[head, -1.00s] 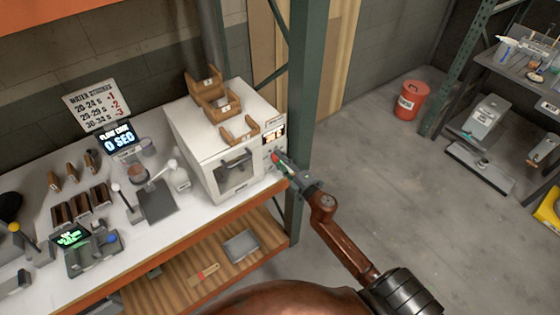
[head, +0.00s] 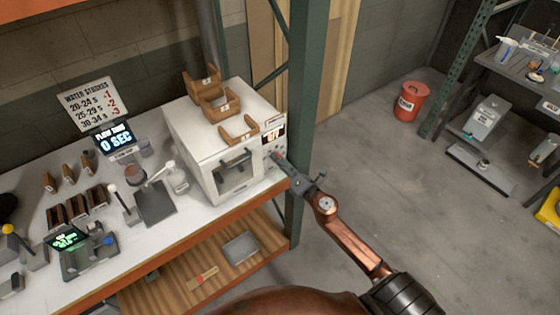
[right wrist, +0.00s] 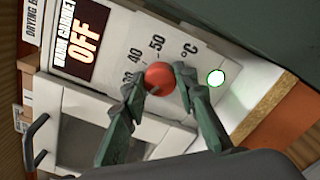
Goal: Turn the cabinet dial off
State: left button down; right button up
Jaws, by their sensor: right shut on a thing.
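The white cabinet (head: 194,138) stands at the right end of the bench. Its front has a door with a dark window and handle, and a control panel to the right. In the right wrist view the red dial (right wrist: 159,77) sits beside a temperature scale with "40", "50" and "°C". The display (right wrist: 84,42) near it reads "OFF". My right gripper (right wrist: 158,81) is shut on the dial, one finger on each side. In the head view this gripper (head: 283,161) reaches the panel from the right. My left gripper is not in view.
Several open wooden trays (head: 239,131) sit on the cabinet's top. The bench left of the cabinet holds small tools and a timer display (head: 113,138). A red bin (head: 411,102) stands on the floor.

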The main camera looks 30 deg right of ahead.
jog(key=shift+n, duration=0.7)
jog(key=o, duration=1.1)
jog(key=shift+o, duration=0.2)
jog(key=shift+s, duration=0.1)
jog(key=s+d, duration=0.1)
jog(key=s, duration=1)
jog(key=shift+s, duration=0.4)
